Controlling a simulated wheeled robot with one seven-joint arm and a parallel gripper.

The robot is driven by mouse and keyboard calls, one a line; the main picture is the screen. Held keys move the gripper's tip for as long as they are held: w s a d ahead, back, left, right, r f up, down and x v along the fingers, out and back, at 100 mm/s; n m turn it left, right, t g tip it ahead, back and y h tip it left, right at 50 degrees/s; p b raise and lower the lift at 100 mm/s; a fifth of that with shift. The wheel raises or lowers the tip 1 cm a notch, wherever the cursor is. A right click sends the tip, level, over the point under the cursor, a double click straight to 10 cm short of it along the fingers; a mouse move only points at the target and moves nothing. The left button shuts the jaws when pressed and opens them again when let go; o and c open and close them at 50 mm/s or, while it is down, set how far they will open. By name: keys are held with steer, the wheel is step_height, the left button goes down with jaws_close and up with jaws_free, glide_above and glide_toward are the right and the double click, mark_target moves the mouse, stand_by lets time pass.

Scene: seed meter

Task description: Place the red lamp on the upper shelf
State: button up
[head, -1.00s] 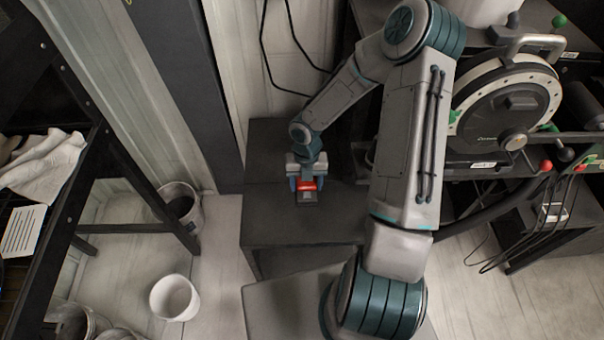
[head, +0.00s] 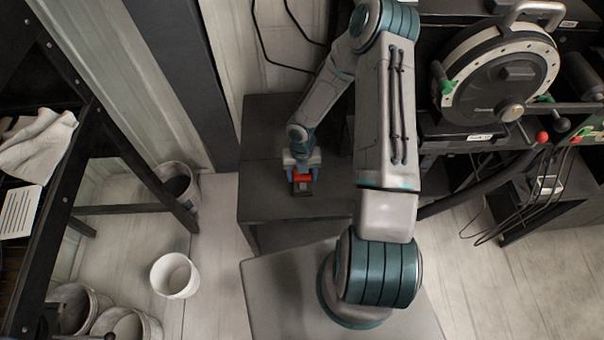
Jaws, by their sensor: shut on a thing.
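The red lamp (head: 302,177) is a small red block with a dark lower part. It is at the end of my arm, over the dark cabinet top (head: 262,212). My gripper (head: 302,182) points down and is shut on the lamp, with its blue fingers on either side. I cannot tell whether the lamp touches the cabinet top or hangs just above it. I cannot tell which surface is the upper shelf; a black frame rack (head: 82,150) stands at the left.
A white cloth (head: 38,145) and a lined paper (head: 20,212) lie on the left rack. Several buckets, one of them white (head: 175,276), stand on the floor. The round seed meter machine (head: 500,80) with knobs stands at the right.

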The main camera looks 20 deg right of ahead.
steer(key=o, duration=1.1)
steer(key=shift+f, duration=0.1)
steer(key=s+d+r+m+t+h, duration=0.1)
steer(key=s+d+r+m+h, duration=0.1)
steer(key=r+m, duration=0.95)
steer(key=s+d+r+m+h, duration=0.15)
steer(key=r+m, duration=0.35)
steer(key=r, duration=1.4)
steer(key=s+a+r+m+t+y, duration=0.2)
steer(key=s+r+m+t+y, duration=0.1)
steer(key=s+r+m, duration=0.9)
steer(key=shift+s+a+m+t+p, duration=0.25)
steer(key=shift+m+t+p, duration=0.2)
steer(key=shift+m, duration=2.2)
